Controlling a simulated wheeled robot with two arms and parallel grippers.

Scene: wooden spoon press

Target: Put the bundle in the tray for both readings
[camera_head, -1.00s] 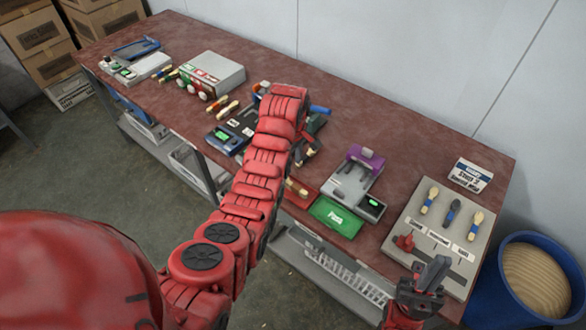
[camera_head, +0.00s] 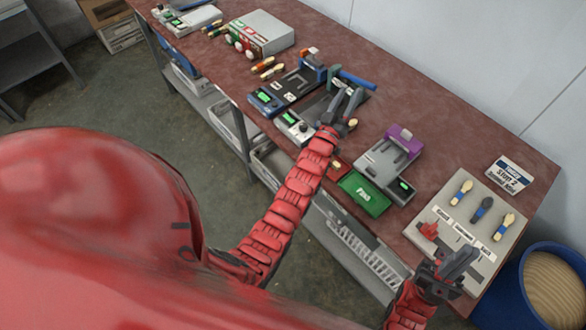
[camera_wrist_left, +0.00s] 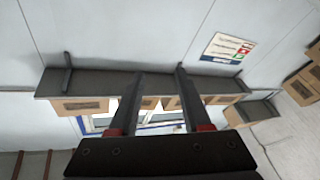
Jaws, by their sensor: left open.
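My left gripper (camera_head: 345,101) is over the middle of the bench, its two dark fingers apart. In the left wrist view its fingers (camera_wrist_left: 158,85) are spread with nothing between them. Two small banded bundles (camera_head: 268,67) lie on the bench to its left. A pale-ended piece (camera_head: 352,124) shows beside the gripper; I cannot tell whether they touch. A green tray (camera_head: 363,194) stands at the front edge, with a red tray (camera_head: 335,169) partly hidden by my left arm. Two devices with green displays (camera_head: 264,98) (camera_head: 294,126) stand left of the gripper. My right gripper (camera_head: 455,265) is by the sample board.
A grey device with a purple top (camera_head: 400,140) stands behind the green tray. The sample board (camera_head: 440,215) holds three banded spoon bundles, with a sign behind. A white box (camera_head: 262,33) is at the left; a blue bin (camera_head: 515,300) is at lower right.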

